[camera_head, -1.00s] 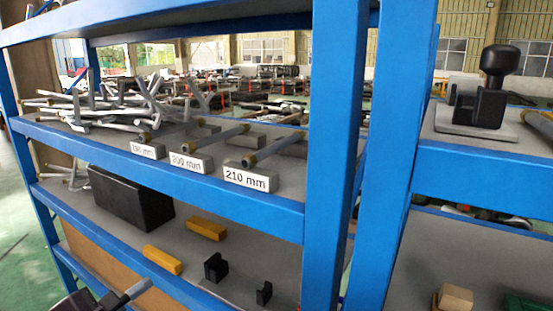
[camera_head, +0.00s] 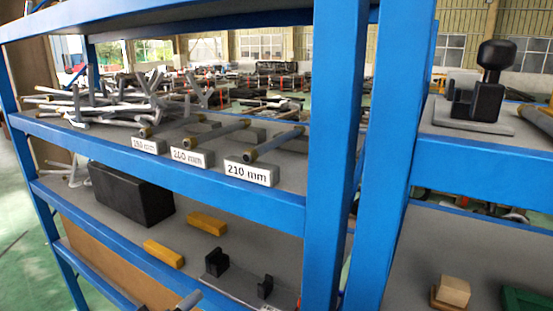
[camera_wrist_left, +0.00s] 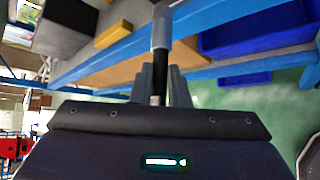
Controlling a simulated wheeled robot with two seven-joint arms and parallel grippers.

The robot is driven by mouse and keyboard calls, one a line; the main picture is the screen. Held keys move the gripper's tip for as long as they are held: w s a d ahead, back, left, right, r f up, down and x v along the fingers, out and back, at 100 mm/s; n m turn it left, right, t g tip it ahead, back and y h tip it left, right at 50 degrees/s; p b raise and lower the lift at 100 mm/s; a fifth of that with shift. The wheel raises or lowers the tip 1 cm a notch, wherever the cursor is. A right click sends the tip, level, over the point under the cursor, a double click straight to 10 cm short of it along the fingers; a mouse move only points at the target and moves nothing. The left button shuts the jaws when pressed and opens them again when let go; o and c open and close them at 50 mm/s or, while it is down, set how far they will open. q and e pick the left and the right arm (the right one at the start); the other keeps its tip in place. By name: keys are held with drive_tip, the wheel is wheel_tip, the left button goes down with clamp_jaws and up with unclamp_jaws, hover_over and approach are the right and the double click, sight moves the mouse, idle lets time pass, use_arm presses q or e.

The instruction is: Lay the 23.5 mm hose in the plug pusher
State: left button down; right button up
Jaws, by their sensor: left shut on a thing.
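In the head view only the hose's tip (camera_head: 189,300) shows at the bottom edge; most of the gripper is cut off. A fixture with two black uprights (camera_head: 216,261) on a flat plate stands on the lower shelf, right of the hose tip and apart from it. I take it for the plug pusher, but cannot be sure. My right gripper is not in view.
Two yellow blocks (camera_head: 207,223) and a black box (camera_head: 131,193) stand on the lower shelf. A blue post (camera_head: 337,160) rises right of the fixture. Above are labelled rods and a pile of metal parts (camera_head: 120,105). A black knobbed device (camera_head: 484,95) stands at right.

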use_arm(q)
drive_tip(key=s+d+f, duration=0.1)
drive_tip(key=s+d, duration=0.1)
drive_tip(key=d, duration=1)
drive_tip(key=shift+s+d+f+m, duration=0.2)
drive_tip(key=shift+s+d+m, duration=0.1)
drive_tip(key=shift+s+d, duration=0.05)
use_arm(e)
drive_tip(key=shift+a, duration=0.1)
use_arm(q)
drive_tip(key=shift+a, duration=0.1)
